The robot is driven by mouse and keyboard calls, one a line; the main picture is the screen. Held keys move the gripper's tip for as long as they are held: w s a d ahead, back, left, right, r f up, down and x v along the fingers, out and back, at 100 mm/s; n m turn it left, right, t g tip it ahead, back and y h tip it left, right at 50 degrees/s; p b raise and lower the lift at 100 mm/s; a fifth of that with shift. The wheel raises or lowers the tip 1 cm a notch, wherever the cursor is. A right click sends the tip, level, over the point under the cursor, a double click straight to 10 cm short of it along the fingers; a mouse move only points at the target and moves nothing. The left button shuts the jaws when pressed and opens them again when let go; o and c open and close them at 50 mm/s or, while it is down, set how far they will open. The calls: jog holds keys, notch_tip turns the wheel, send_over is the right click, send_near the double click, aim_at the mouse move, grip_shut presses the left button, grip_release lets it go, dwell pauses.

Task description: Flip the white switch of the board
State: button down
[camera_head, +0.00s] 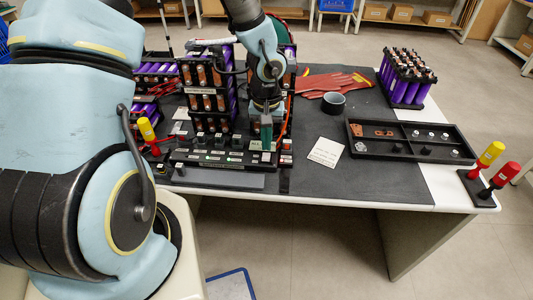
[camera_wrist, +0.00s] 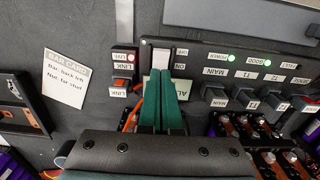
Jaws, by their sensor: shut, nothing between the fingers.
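The white switch (camera_wrist: 160,57) is a rocker in a dark frame on the black board (camera_wrist: 225,50), with small labels beside it in the wrist view. The board (camera_head: 215,158) lies along the front edge of the bench in the head view. My gripper (camera_wrist: 163,80) has green fingers shut together and empty. Its tips show just below the white switch in the wrist view; I cannot tell whether they touch it. In the head view my gripper (camera_head: 266,148) points down over the board's right part. The fingers partly cover a pale label (camera_wrist: 182,88).
Beside the switch is a link module with a red button (camera_wrist: 122,84). Several black switches (camera_wrist: 215,97) and lit green lamps (camera_wrist: 232,58) are on the board. Purple cell racks (camera_head: 205,85) stand close behind. A bar card (camera_head: 325,152) and black tray (camera_head: 410,140) lie right.

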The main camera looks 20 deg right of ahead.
aim_at(264, 154)
jog(key=shift+r+p, duration=1.9)
jog(key=shift+r, duration=0.8)
jog(key=a+r+n, duration=0.1)
jog(key=a+r, duration=0.4)
jog(key=a, duration=0.3)
jog(key=w+a+r+n+t, duration=0.1)
jog(key=a+r, duration=0.4)
jog(key=a, duration=0.4)
jog(key=a+r+n, duration=0.1)
jog(key=a+r, duration=0.4)
jog(key=a, duration=0.3)
jog(key=shift+w+a+n+t, duration=0.2)
jog(key=shift+n+t, duration=0.1)
jog(key=shift+n, duration=0.1)
jog(key=shift+r, duration=0.1)
